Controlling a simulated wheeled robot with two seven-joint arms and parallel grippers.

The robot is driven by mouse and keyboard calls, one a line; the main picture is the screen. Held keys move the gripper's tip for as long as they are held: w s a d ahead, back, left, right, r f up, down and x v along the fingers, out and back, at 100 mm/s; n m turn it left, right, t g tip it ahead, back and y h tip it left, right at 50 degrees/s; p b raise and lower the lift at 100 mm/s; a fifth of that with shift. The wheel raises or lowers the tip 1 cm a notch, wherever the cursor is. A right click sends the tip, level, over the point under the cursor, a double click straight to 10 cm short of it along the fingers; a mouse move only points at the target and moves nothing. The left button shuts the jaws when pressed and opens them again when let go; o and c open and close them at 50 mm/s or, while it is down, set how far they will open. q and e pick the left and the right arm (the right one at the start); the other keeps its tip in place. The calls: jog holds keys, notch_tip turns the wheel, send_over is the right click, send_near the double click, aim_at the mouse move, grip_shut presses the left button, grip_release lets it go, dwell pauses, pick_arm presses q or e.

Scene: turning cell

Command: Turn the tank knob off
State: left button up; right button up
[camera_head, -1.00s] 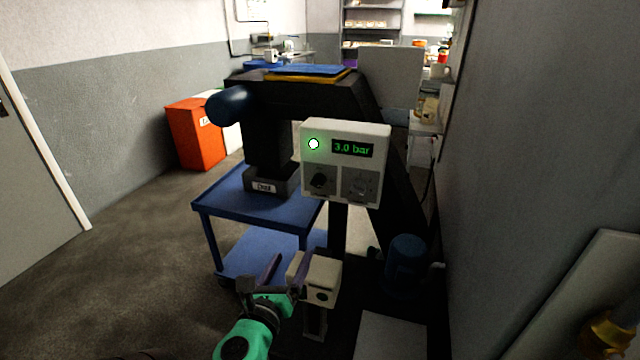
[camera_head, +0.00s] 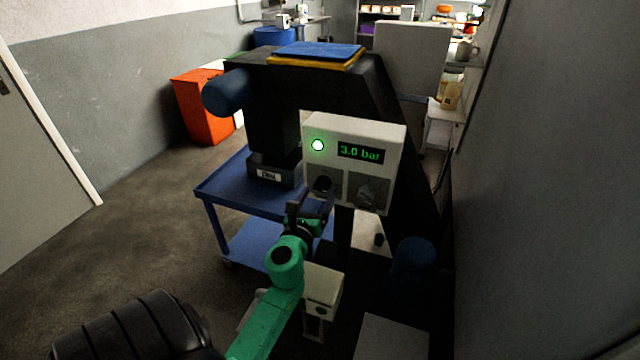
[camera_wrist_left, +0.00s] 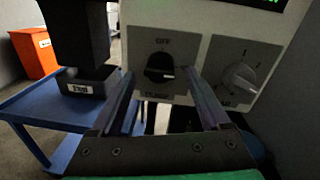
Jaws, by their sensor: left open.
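The control box (camera_head: 353,130) has a lit green lamp (camera_head: 318,145) and a display (camera_head: 360,153) reading 3.0 bar. Its left knob is black and sits on a grey plate; in the left wrist view the black knob (camera_wrist_left: 160,68) has OFF printed above it, and its pale mark points right, away from OFF. The lower label is too blurred to read surely. A grey knob (camera_head: 367,192) with a scale is to its right. My left gripper (camera_head: 311,197) is open just in front of and below the black knob, which appears between its fingers in the left wrist view, apparently untouched. My right gripper is not in view.
A blue cart (camera_head: 215,193) stands left of the box, with a labelled dark bin (camera_head: 270,173) at the machine. A blue motor-like cylinder (camera_head: 413,262) is low right. A grey wall (camera_head: 530,150) closes the right side; floor at left is clear.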

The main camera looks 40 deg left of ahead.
pick_arm(q)
jog(key=shift+x, duration=0.9)
grip_shut()
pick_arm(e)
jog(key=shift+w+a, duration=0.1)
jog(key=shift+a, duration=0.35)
